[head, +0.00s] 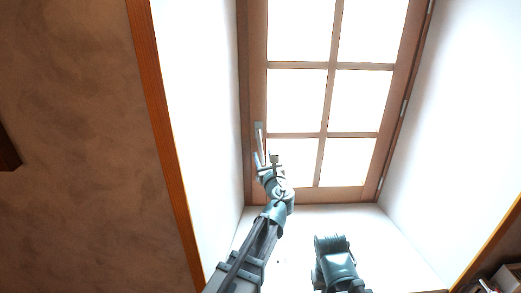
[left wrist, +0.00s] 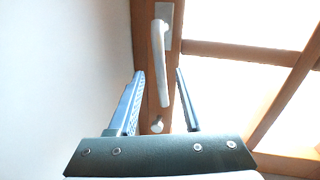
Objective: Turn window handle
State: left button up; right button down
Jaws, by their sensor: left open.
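The window handle (head: 259,132) is a pale metal lever on the left stile of the brown window frame. In the left wrist view the handle (left wrist: 157,50) hangs straight down from its plate. My left gripper (head: 265,158) is open at the lower end of the handle. In the left wrist view the handle appears between the two fingers of the left gripper (left wrist: 159,74), with gaps on both sides. I cannot tell whether the fingertips reach past the lever. My right gripper is not seen; only part of my right arm shows at the bottom.
The closed-looking window (head: 330,68) has several bright panes. White reveal walls (head: 200,110) flank it, with a white sill (head: 375,235) below. A wooden trim edge (head: 160,110) and brown wall lie at left. Small items (head: 490,285) sit at the lower right corner.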

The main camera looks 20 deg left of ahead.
aim_at(261, 150)
pick_arm(q)
jog(key=shift+x, duration=2.55)
grip_shut()
